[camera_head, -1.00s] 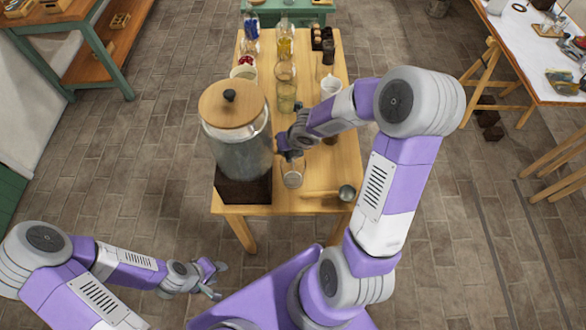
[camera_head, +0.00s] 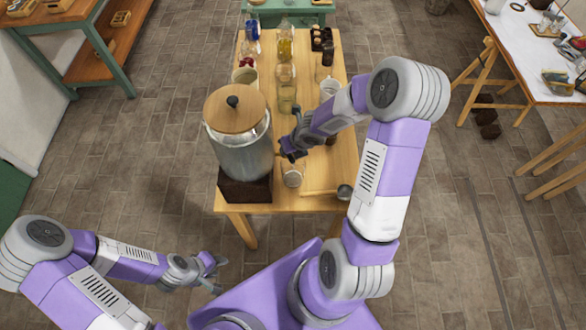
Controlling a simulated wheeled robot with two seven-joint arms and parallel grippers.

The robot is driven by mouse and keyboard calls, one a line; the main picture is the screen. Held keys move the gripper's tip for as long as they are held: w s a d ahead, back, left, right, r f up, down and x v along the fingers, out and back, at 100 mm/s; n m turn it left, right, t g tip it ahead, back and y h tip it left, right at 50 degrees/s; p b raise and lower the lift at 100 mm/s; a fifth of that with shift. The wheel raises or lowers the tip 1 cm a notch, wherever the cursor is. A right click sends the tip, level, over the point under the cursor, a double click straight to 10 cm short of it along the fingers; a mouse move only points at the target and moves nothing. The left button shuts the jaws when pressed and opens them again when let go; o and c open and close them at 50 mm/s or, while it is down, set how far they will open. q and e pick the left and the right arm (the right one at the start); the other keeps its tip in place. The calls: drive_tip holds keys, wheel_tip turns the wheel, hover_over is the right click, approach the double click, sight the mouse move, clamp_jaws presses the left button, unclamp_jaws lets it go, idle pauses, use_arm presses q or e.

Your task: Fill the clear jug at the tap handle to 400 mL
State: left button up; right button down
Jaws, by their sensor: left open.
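A large glass dispenser (camera_head: 243,155) with a round wooden lid and dark knob stands on a dark block (camera_head: 245,188) at the near left of the wooden table. A small clear jug (camera_head: 293,175) stands on the table just right of the dispenser. My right gripper (camera_head: 285,150) is by the dispenser's right side, above and behind the jug. The tap handle is hidden or too small to make out there. I cannot tell whether the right fingers are open or shut. My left gripper (camera_head: 216,272) is open and empty, low in front of the table.
A ladle (camera_head: 342,192) lies at the table's near right. Several bottles, jars and a white mug (camera_head: 328,88) stand farther back on the table (camera_head: 300,203). A white-topped workbench (camera_head: 515,60) is at the right, shelves at the upper left.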

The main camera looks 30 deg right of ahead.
idle(0.3)
use_arm(q)
drive_tip(key=shift+r+p, duration=1.4)
idle(6.3)
